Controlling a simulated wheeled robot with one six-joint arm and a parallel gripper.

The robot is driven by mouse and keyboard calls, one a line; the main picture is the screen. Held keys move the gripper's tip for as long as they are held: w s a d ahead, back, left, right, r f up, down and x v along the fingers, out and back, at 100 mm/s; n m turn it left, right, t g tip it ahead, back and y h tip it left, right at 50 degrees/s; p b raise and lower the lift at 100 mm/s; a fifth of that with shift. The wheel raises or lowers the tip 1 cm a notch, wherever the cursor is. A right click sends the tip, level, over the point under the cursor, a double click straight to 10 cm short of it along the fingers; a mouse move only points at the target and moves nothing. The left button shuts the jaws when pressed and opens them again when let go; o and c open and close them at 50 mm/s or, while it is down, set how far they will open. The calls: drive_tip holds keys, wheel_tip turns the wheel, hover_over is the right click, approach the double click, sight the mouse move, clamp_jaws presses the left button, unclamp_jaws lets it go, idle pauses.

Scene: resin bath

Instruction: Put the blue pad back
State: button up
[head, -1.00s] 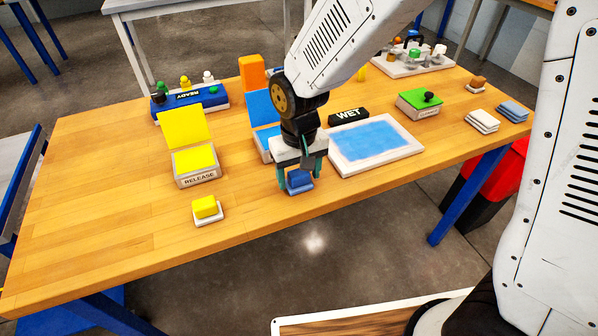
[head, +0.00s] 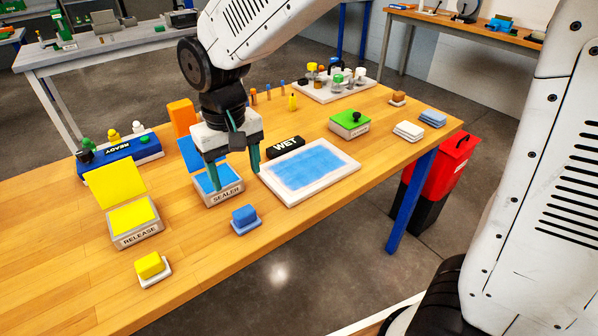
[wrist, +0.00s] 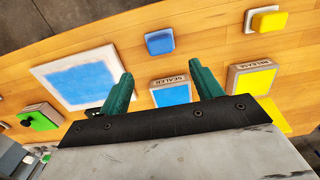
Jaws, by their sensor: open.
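The blue pad (head: 244,214) sits on a small light-blue base near the table's front edge. It also shows in the wrist view (wrist: 159,42), beyond my fingertips and apart from them. My gripper (head: 236,181) is open and empty, above the table at the sealer box (head: 227,195). The sealer box has a blue inside and a raised blue lid, and my fingers partly hide it. In the wrist view, my gripper's two green fingers (wrist: 160,70) are spread wide with nothing between them.
A yellow pad (head: 149,264) and the open yellow release box (head: 134,219) are at the left. A white-framed blue panel (head: 349,165) with a black WET block (head: 285,147) lies to the right. A green-topped box (head: 349,123) stands behind it. Bare wood surrounds the blue pad.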

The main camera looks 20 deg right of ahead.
drive_tip(key=s+d+r+m, duration=0.1)
drive_tip(key=s+d+r, duration=0.25)
drive_tip(key=d, duration=0.35)
drive_tip(key=s+d+r+m, duration=0.1)
drive_tip(key=s+d+r, duration=0.2)
drive_tip(key=s+d, duration=0.25)
drive_tip(key=s+d+m+t, duration=0.1)
drive_tip(key=s+d, duration=0.7)
drive_tip(key=s, duration=0.2)
drive_tip(key=shift+s+d+r, duration=0.15)
drive_tip(key=shift+s+r, duration=0.1)
drive_tip(key=shift+s, duration=0.05)
